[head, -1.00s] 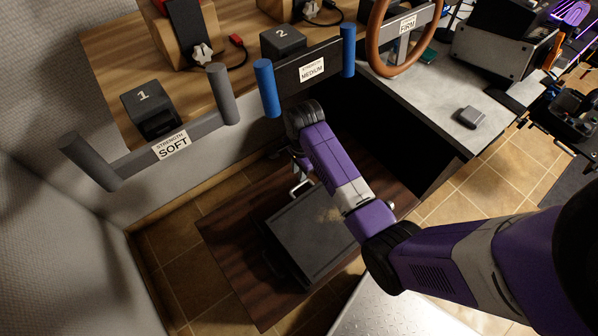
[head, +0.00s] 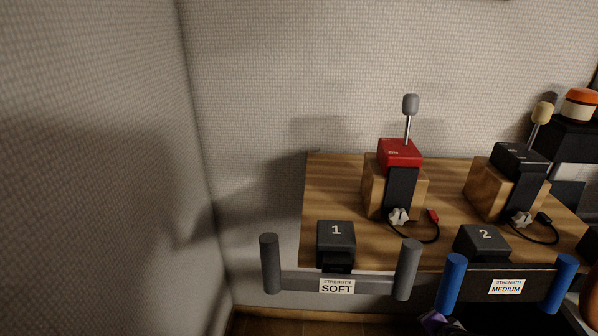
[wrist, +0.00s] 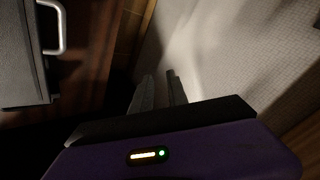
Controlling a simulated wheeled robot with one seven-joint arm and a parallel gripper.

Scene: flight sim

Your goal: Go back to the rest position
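My gripper (wrist: 160,80) shows in the wrist view as two dark fingers with a narrow gap between them and nothing held. A pale patterned wall or panel lies beyond the fingertips. In the head view, only a small purple piece of my arm shows at the bottom edge, below the blue-posted MEDIUM handle bar; the gripper itself is out of that view.
A wooden desk (head: 330,190) against the wall holds a red joystick unit (head: 400,153) and a black one (head: 520,160). SOFT (head: 300,282) and MEDIUM (head: 475,285) handle bars edge its front. A grey case (wrist: 25,60) with a metal handle is at upper left in the wrist view.

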